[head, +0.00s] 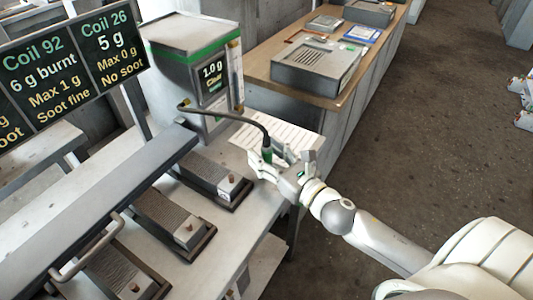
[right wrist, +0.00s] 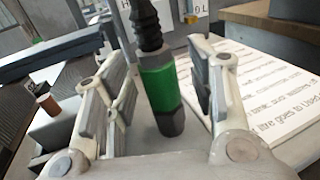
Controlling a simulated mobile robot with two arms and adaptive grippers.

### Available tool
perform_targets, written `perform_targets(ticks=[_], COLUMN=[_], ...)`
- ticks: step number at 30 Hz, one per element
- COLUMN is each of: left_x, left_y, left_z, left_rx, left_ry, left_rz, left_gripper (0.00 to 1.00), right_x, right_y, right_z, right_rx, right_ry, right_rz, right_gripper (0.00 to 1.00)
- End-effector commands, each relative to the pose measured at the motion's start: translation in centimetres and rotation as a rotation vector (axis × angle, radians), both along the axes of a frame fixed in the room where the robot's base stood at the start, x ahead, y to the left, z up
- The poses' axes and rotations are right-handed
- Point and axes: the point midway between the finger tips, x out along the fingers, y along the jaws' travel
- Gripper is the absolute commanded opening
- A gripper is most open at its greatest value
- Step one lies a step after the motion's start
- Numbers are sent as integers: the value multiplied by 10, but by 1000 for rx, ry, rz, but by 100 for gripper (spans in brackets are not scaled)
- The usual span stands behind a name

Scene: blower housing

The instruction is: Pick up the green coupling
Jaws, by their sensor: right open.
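The green coupling (head: 267,155) hangs at the end of a dark hose (head: 240,117) that comes from the grey machine with the green band. In the right wrist view the coupling (right wrist: 159,90) is upright, slightly tilted, with a green body and a dark hexagonal lower end. My right gripper (head: 275,163) is open around it. In the right wrist view, one finger of the gripper (right wrist: 160,98) is on each side of the coupling, with a gap showing on both sides. My left gripper is not in view.
The grey machine (head: 185,75) has a display reading 1.0 g. A printed sheet (head: 285,135) lies on the bench behind the gripper. Several dark ribbed blocks (head: 172,218) sit in trays along the bench. A sign (head: 70,75) stands at the left.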

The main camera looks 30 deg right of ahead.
Motion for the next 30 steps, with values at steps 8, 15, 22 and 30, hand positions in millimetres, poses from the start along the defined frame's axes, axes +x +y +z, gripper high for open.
perform_targets(ticks=[8,15,22,30], left_x=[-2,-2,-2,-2], left_y=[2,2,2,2], left_z=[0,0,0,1], left_rx=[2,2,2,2], left_ry=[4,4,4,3], left_rz=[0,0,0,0], left_gripper=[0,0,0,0], right_x=[2,2,2,2], right_y=[0,0,1,1], right_z=[0,0,1,2], right_rx=[-1,0,-1,-1], right_ry=[0,0,-1,-2], right_rz=[0,0,0,1], right_gripper=[51,22,0,0])
